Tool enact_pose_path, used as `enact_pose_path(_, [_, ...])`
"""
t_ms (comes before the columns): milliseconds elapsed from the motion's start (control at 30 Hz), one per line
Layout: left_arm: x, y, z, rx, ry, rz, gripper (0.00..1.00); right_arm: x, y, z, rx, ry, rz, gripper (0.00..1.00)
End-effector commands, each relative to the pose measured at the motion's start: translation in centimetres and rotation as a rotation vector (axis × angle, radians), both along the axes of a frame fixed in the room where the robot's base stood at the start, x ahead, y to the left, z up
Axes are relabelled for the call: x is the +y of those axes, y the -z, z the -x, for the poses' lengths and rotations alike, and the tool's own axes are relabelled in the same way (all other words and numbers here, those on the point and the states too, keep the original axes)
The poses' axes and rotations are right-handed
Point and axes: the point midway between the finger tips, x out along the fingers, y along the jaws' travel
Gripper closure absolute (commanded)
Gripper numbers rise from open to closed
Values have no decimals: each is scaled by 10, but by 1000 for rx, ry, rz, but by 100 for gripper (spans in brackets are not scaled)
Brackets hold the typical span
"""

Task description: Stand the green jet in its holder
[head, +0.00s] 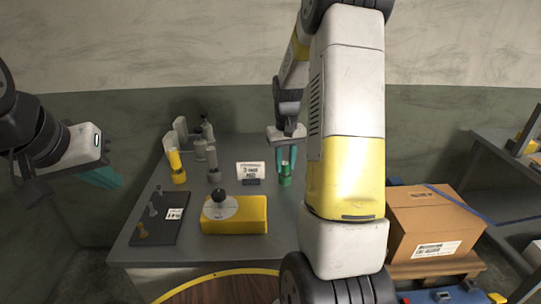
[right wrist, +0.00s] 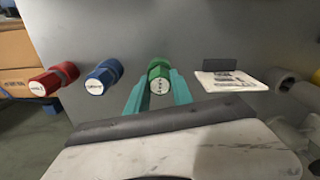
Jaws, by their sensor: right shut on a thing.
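The green jet (head: 285,181) is upright on or just above the grey table, near its back right part. In the right wrist view the jet (right wrist: 159,80) shows its white marked end between the teal fingers. My right gripper (head: 287,160) points down and is shut on it. The right wrist view also shows my right gripper (right wrist: 160,92) with a finger on each side of the jet. I cannot tell which thing is the jet's holder. My left gripper (head: 100,178) hangs left of the table, away from everything; its fingers overlap, so its opening is unclear.
A red jet (right wrist: 54,79) and a blue jet (right wrist: 103,76) are left of the green one in the right wrist view. A label card (head: 251,171), yellow block with knob (head: 235,214), dark mat (head: 160,219) and yellow cylinder (head: 177,167) occupy the table. A cardboard box (head: 432,225) stands right.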

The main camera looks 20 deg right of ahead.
Motion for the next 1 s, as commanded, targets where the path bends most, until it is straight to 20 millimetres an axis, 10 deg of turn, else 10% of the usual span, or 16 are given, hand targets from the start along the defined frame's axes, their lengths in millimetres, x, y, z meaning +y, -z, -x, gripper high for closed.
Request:
enact_pose_path(33, [0,0,0,0,0,0,100,0,2,0,1,0,0,100])
enact_pose_path(67, [0,0,0,0,0,0,100,0,2,0,1,0,0,66])
enact_pose_path(167, [0,0,0,0,0,0,100,0,1,0,1,0,0,50])
enact_pose_path(567, [0,0,0,0,0,0,100,0,-6,0,0,0,0,50])
enact_pose_path(1000, [0,0,0,0,0,0,100,0,-92,-1,-3,0,-1,50])
